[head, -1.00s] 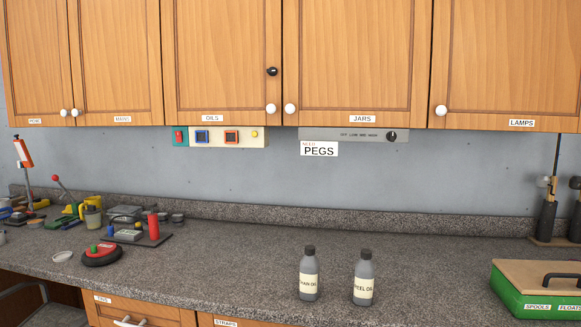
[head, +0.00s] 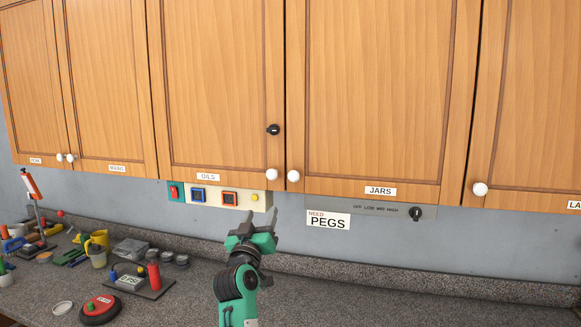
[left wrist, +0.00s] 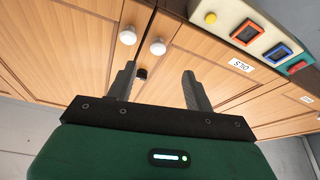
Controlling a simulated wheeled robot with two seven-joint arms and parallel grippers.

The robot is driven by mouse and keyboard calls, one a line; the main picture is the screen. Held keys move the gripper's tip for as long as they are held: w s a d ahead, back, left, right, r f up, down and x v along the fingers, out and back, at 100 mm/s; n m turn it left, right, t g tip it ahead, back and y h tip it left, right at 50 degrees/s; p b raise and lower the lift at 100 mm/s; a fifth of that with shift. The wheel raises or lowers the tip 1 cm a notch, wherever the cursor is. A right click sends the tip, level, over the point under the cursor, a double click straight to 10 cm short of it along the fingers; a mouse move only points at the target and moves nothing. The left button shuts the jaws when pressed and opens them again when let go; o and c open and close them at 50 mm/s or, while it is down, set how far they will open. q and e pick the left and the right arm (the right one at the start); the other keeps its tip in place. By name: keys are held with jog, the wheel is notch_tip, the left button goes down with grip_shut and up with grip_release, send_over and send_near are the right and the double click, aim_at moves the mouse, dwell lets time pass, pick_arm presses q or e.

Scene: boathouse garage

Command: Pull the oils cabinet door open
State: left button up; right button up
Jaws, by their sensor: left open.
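The oils cabinet door (head: 215,85) is a shut wooden door with a label reading OILS (head: 208,177). Its white round knob (head: 271,174) is at the lower right corner, with a black lock (head: 273,130) above it. My left gripper (head: 259,219) is open and empty, pointing up just below that knob and apart from it. In the left wrist view, which is turned over, the oils knob (left wrist: 158,46) shows beyond and between the two fingers (left wrist: 159,76). The lock also shows there, partly hidden by a finger (left wrist: 141,74). My right gripper is not in view.
The jars door knob (head: 293,176) is close beside the oils knob. A switch panel (head: 215,196) and a PEGS sign (head: 328,220) are on the wall below the cabinets. Tools and a red round tin (head: 99,309) are on the left of the speckled counter (head: 190,300).

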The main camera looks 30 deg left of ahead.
aim_at(272, 177)
pick_arm(q)
jog(key=p+x, duration=0.2)
jog(key=x, duration=0.2)
jog(key=r+p+x, duration=0.1)
jog(key=p+x, duration=0.1)
jog(key=x, duration=0.2)
jog(key=r+p+x, duration=0.1)
jog(key=p+x, duration=0.1)
jog(key=x, duration=0.3)
jog(key=shift+s, duration=0.45)
jog(key=shift+x, duration=0.85)
jog(key=shift+f, duration=0.15)
grip_shut()
jog(key=shift+f, duration=0.1)
